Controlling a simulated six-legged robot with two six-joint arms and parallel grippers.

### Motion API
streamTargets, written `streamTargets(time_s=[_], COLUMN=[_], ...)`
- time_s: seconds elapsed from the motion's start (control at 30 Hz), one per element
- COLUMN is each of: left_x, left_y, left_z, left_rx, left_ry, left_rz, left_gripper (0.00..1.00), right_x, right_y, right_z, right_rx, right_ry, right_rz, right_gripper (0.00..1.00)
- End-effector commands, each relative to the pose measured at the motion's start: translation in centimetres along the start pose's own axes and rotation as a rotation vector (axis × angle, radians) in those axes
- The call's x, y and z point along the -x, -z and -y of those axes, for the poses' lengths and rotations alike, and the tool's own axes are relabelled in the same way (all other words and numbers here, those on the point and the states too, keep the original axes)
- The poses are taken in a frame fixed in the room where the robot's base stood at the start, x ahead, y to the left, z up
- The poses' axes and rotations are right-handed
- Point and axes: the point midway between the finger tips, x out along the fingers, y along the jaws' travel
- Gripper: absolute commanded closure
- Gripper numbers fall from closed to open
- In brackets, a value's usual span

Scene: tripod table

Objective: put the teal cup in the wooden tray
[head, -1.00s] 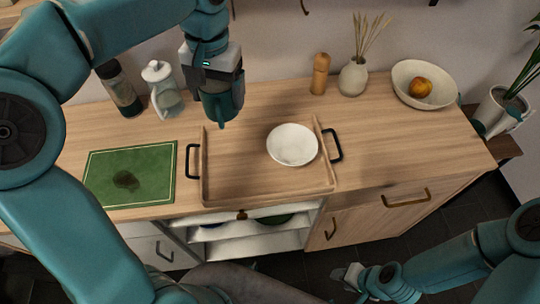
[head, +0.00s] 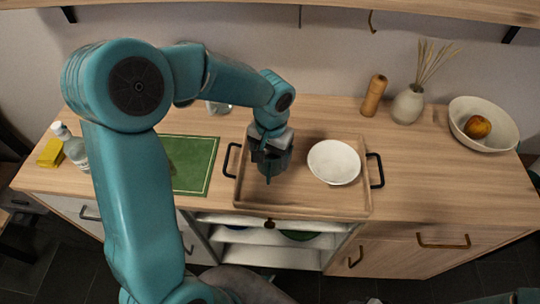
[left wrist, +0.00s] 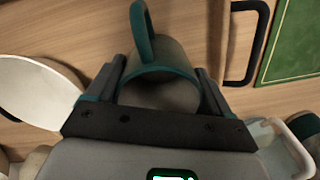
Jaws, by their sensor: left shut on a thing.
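My left gripper (head: 271,158) is shut on the teal cup (head: 276,167), over the left part of the wooden tray (head: 300,212). In the left wrist view the cup (left wrist: 172,72) sits between the two fingers (left wrist: 162,92), with its handle toward the top of the picture. I cannot tell whether the cup's base touches the tray floor. A white bowl (head: 334,162) is in the right part of the tray, apart from the cup. My right gripper is not in view.
A green board (head: 200,165) lies left of the tray, partly behind my left arm. A soap bottle (head: 72,145) and yellow sponge (head: 51,153) stand far left. A pepper mill (head: 374,95), vase (head: 407,106) and bowl with an orange fruit (head: 484,125) stand at the back right.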

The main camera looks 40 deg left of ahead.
Motion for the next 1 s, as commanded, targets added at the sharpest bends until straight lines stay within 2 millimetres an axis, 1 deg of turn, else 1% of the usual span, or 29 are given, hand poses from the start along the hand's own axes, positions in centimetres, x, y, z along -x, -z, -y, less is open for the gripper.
streamTargets(time_s=[0.03, 0.1, 0.33, 0.47, 0.5, 0.53, 0.73, 0.83, 0.87, 0.97, 1.0], left_x=[-0.6, -0.8, -0.9, -1.4, -1.2, -1.1, -1.1, -0.5, -0.4, 1.4, 2.2], left_y=[-0.1, 0.0, 0.0, 0.0, 0.0, 0.0, 0.0, 0.0, 0.0, 0.1, 0.1], left_z=[0.0, -0.1, 0.0, -0.1, -0.1, -0.1, 0.0, 0.0, 0.0, 0.0, 0.0], left_rx=[-0.001, -0.001, 0.000, 0.000, 0.000, 0.000, 0.000, 0.000, 0.000, 0.002, 0.001], left_ry=[0.000, -0.001, -0.001, 0.000, 0.000, 0.000, 0.000, 0.000, 0.000, 0.000, -0.001], left_rz=[0.003, 0.000, -0.001, -0.001, 0.000, 0.000, 0.000, 0.000, -0.002, -0.006, -0.006], left_gripper=[0.59, 0.59, 0.59, 0.59, 0.06, 0.00, 0.00, 0.00, 0.00, 0.00, 0.00], right_x=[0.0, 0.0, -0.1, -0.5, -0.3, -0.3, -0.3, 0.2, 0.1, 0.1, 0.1], right_y=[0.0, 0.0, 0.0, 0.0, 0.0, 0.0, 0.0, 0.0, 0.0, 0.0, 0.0], right_z=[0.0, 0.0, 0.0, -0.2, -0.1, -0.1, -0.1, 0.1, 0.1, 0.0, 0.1], right_rx=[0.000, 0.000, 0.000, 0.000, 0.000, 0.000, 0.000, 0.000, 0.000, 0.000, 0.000], right_ry=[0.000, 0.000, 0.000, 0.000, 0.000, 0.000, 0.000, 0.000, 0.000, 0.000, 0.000], right_rz=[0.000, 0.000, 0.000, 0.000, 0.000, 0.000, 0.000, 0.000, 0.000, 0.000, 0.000], right_gripper=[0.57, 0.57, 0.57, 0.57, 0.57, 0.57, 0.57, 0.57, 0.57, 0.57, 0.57])
